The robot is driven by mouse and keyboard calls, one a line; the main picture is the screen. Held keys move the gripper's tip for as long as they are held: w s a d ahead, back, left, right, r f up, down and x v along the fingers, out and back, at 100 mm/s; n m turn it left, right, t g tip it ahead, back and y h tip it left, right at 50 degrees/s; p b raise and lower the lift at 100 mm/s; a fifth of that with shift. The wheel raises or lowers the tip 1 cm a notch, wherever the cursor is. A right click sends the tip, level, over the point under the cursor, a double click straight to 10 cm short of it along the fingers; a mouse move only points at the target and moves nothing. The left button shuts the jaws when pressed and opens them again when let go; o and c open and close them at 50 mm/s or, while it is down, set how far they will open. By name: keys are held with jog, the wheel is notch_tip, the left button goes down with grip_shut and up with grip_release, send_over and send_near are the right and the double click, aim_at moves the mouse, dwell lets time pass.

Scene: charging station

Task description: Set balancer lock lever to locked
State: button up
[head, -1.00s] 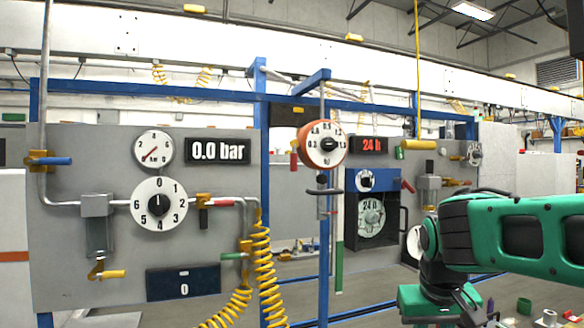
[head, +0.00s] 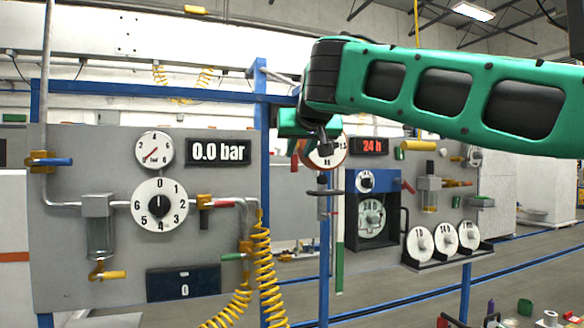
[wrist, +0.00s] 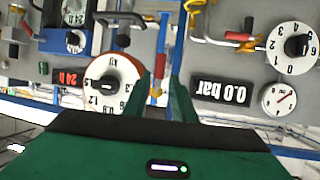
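The balancer is a round drum with an orange rim and a white dial (head: 326,155); my arm partly covers it in the head view. It appears upside down in the wrist view (wrist: 107,85). A small lever with a red handle (head: 295,162) hangs at the drum's left side. In the wrist view, this red lever (wrist: 159,66) with a yellow base lies beyond the gap between my fingers. My gripper (wrist: 160,97) is open and empty, with green fingers either side of that gap. In the head view my arm hides the fingertips. I cannot tell any contact.
A grey panel with a pressure gauge (head: 154,149), a numbered knob (head: 159,204) and a 0.0 bar display (head: 217,151) stands left. A blue post (head: 265,180) is close by. A timer box (head: 372,213) and a rack of white discs (head: 444,240) are right.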

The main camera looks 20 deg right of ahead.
aim_at(295, 160)
jog(key=x, duration=0.8)
jog(key=shift+f, duration=0.1)
jog(key=shift+c, duration=0.7)
grip_shut()
